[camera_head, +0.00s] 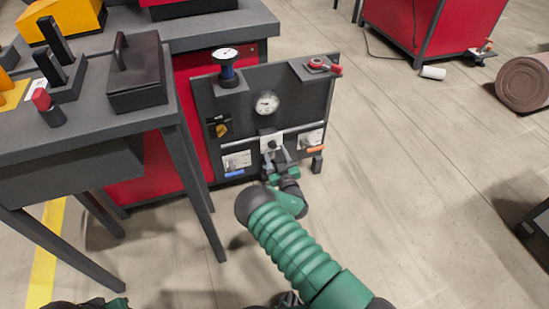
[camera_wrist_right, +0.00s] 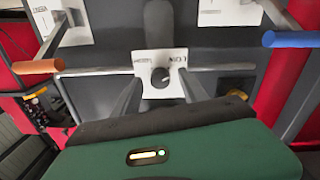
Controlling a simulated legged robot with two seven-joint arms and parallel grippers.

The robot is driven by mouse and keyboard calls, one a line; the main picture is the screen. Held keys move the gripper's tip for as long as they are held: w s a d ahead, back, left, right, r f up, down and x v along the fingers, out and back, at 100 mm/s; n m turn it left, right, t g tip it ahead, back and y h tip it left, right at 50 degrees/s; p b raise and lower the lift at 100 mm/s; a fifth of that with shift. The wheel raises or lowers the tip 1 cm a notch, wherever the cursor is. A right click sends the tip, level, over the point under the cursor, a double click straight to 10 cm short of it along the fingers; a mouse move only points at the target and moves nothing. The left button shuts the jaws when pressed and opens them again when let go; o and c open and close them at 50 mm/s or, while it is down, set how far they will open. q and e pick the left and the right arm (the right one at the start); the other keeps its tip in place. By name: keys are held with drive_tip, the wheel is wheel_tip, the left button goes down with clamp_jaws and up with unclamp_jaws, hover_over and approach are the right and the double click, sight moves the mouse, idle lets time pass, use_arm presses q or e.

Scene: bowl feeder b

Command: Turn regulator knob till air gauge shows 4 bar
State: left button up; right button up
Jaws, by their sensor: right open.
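The panel (camera_head: 302,98) carries a round white air gauge (camera_head: 266,103); its needle is too small to read. Below it is a small dark knob on a white plate (camera_head: 268,137). In the right wrist view, the knob (camera_wrist_right: 160,77) is dark and round with a light slot-like mark, and the plate (camera_wrist_right: 147,60) has lettering. My right gripper (camera_head: 279,157) is in front of this plate. Its open fingers (camera_wrist_right: 160,95) stand either side of the knob, with space between; contact cannot be told. My left gripper's fingers are not in view.
A yellow knob (camera_head: 221,129), blue handle (camera_head: 235,173) and orange handle (camera_head: 315,150) sit around the plate. A grey table (camera_head: 85,125) stands left. Floor at right of the panel is clear.

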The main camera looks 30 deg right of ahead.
drive_tip(key=shift+w+d, duration=0.2)
drive_tip(key=shift+w, duration=0.35)
clamp_jaws()
drive_tip(key=shift+a+r+m+p, duration=0.1)
drive_tip(key=shift+m+p, duration=3.35)
drive_tip(key=shift+m, duration=2.25)
drive_tip(key=shift+s+g, duration=0.1)
drive_tip(key=shift+g, duration=0.2)
